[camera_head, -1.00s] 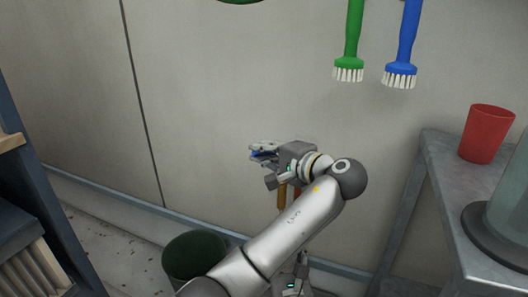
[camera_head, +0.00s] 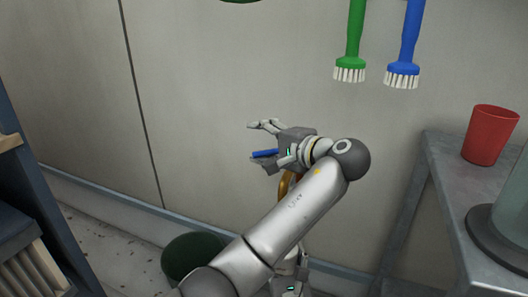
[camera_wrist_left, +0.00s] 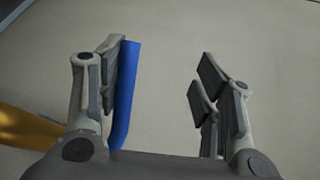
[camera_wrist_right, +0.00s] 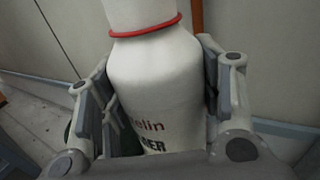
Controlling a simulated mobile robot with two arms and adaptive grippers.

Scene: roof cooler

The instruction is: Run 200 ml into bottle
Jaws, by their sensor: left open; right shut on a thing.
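My left gripper (camera_head: 256,141) is open at the wall, its fingers spread. A blue bar, perhaps a tap handle (camera_head: 264,153), lies between them, close to the lower finger. In the left wrist view the blue bar (camera_wrist_left: 127,92) stands along the left finger, with a wide gap to the right finger. Brass-coloured pipe (camera_head: 286,186) shows below this gripper. My right gripper (camera_wrist_right: 152,75) is shut on a white bottle (camera_wrist_right: 155,75) with a red ring at its neck and lettering on its side. The bottle's mouth is out of frame. My left arm hides much of this area in the head view.
A green bin (camera_head: 190,256) stands on the floor at lower left. A metal table (camera_head: 450,195) at right bears a red cup (camera_head: 490,135) and a glass vessel (camera_head: 512,205). Green (camera_head: 351,60) and blue (camera_head: 404,65) brushes hang on the wall. A dark shelf (camera_head: 30,220) is at left.

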